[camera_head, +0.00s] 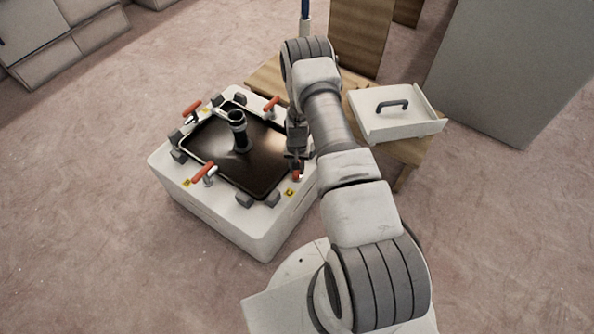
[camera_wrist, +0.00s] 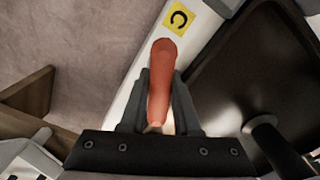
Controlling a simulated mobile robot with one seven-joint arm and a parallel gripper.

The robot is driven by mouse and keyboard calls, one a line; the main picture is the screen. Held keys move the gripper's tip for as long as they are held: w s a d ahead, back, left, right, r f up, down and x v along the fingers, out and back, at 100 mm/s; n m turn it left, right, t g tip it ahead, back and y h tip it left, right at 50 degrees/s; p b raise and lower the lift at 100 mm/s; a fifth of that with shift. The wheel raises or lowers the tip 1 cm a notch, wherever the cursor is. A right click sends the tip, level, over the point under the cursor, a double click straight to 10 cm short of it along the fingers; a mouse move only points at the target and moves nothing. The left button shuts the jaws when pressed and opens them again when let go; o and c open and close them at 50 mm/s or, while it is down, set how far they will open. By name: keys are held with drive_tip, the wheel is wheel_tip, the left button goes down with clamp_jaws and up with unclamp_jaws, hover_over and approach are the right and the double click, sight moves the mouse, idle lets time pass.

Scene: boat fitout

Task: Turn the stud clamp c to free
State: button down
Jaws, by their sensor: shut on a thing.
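Stud clamp c has a red handle (camera_wrist: 161,85), which lies between the two fingers of my gripper (camera_wrist: 158,100) in the wrist view. My gripper is shut on this handle. A yellow label with the letter C (camera_wrist: 179,18) sits on the white surface just beyond the handle's tip. In the head view my gripper (camera_head: 296,163) is at the right edge of the white box (camera_head: 255,236), and the red handle (camera_head: 297,175) shows just below it. The clamp's base is hidden by my gripper.
A dark panel (camera_head: 222,150) with an upright black post (camera_head: 238,131) lies on the box. Other red-handled clamps (camera_head: 204,172) (camera_head: 271,104) (camera_head: 192,112) stand around it. A white tray (camera_head: 427,126) with a dark handle rests on a wooden table at right. Floor is clear at left.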

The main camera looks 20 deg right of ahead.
drive_tip(key=m+b, duration=0.1)
drive_tip(key=m, duration=0.1)
drive_tip(key=m+b, duration=0.1)
drive_tip(key=m, duration=0.2)
drive_tip(key=shift+w+m, duration=0.2)
drive_tip(key=shift+m, duration=0.1)
drive_tip(key=shift+s+m+b, duration=0.1)
drive_tip(key=shift+m+b, duration=0.55)
drive_tip(key=shift+m, duration=1.45)
drive_tip(key=c, duration=0.6)
unclamp_jaws()
wheel_tip(320, 180, up, 18)
drive_tip(key=p, duration=0.6)
drive_tip(key=shift+f, duration=0.25)
